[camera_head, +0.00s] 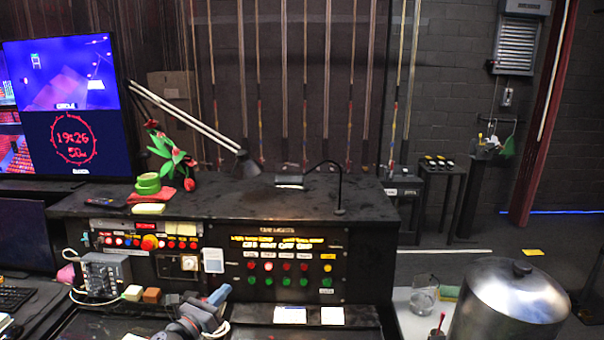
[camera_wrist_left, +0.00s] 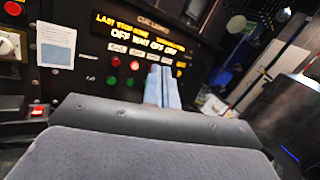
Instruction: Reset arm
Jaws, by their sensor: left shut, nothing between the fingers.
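The cue panel (camera_head: 288,258) is on the front of the black console, with amber text above a row of red buttons (camera_head: 286,267) and a row of green buttons (camera_head: 286,281). My left gripper (camera_head: 220,293) is shut and empty, low in front of the console and left of the green buttons. In the left wrist view its pale blue fingers (camera_wrist_left: 162,86) stand together in front of the cue panel (camera_wrist_left: 135,45) and hide part of its buttons. I cannot tell from these frames whether they touch anything. My right gripper is not in view.
A grey box with cables (camera_head: 105,272) and small yellow and brown blocks (camera_head: 142,294) sit left of the gripper. White cards (camera_head: 308,315) lie on the front ledge. A large metal pot (camera_head: 510,305) and a glass jar (camera_head: 424,293) stand at the right. A lamp (camera_head: 338,190) rises from the console top.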

